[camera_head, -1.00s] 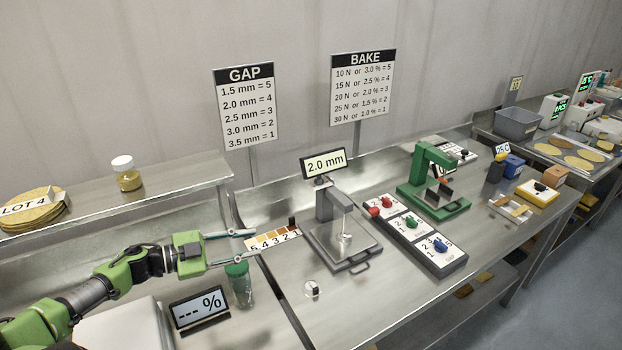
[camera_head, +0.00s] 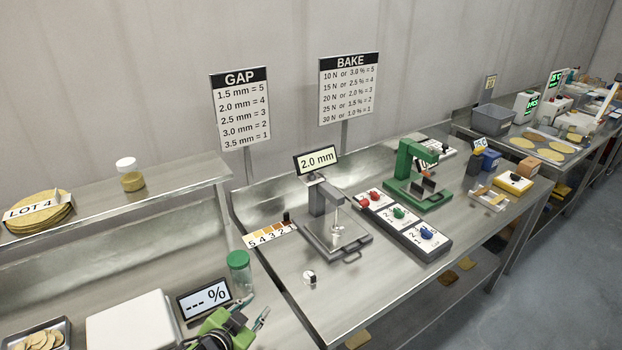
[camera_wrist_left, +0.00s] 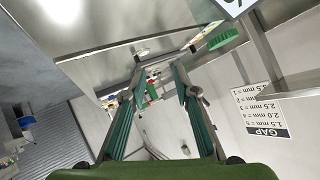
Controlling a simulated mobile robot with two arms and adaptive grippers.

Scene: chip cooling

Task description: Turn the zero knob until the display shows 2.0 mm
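The display (camera_head: 317,161) on its post reads 2.0 mm. It stands above the grey gap gauge (camera_head: 335,236) with its flat plate. A small white knob with a dark mark (camera_head: 309,278) sits on the bench in front of the gauge; I take it for the zero knob. My left gripper (camera_head: 254,310) is low in the head view, left of and nearer than the knob, and not touching it. In the left wrist view its two fingers (camera_wrist_left: 155,72) are apart with nothing held between them. My right gripper is in neither view.
A green-capped jar (camera_head: 239,272) and a "--- %" display (camera_head: 205,298) stand close to my left gripper. A numbered colour strip (camera_head: 270,236) lies left of the gauge. A panel of coloured knobs (camera_head: 410,228) is to its right. Bench around the white knob is clear.

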